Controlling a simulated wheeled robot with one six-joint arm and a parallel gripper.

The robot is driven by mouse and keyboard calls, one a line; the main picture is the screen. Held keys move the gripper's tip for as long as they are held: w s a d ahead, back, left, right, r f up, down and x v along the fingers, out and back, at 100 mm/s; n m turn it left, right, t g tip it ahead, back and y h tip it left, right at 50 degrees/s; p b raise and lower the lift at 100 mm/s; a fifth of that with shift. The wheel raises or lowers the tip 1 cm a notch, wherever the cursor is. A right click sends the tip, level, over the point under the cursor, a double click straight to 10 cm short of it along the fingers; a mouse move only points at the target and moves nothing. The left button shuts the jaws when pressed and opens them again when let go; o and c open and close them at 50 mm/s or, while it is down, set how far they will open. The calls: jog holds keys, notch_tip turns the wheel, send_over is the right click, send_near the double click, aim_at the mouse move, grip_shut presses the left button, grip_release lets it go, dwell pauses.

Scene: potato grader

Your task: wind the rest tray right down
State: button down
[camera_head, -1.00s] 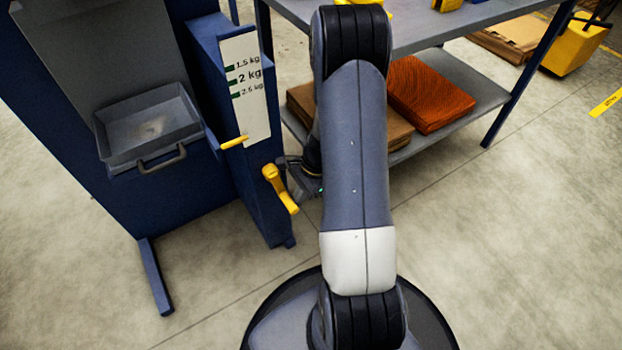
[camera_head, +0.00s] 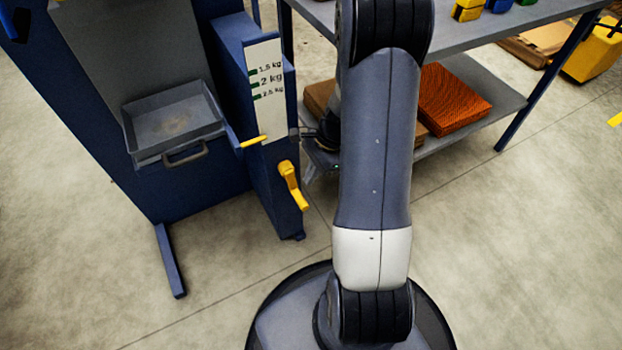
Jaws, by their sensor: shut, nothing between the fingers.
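The rest tray (camera_head: 146,156) is a grey open box with a dark handle on its front, on the blue machine at left. A yellow pointer (camera_head: 254,141) sticks out beside the white weight scale (camera_head: 266,118), below the 2.5 kg mark. A yellow crank (camera_head: 292,187) sits low on the blue column's right side. My gripper (camera_head: 303,133) is small and partly hidden behind my arm. It is shut and empty, beside the scale's right edge and above the crank, apart from it.
A grey bench with a lower shelf (camera_head: 470,72) stands behind my arm, with an orange-brown stack (camera_head: 452,98) on the shelf. A splayed machine foot (camera_head: 170,262) lies at left. Floor in front of the machine is clear.

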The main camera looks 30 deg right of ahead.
aim_at(294, 185)
notch_tip(294, 185, down, 7)
jog(key=n+h, duration=0.1)
jog(key=n, duration=1.7)
jog(key=shift+h+b, duration=0.35)
jog(key=shift+h, duration=0.05)
jog(key=shift+a+f, duration=0.1)
jog(key=shift+a+f+b, duration=0.35)
jog(key=shift+a+b, duration=0.4)
jog(key=shift+b, duration=0.05)
jog(key=shift+s, duration=0.1)
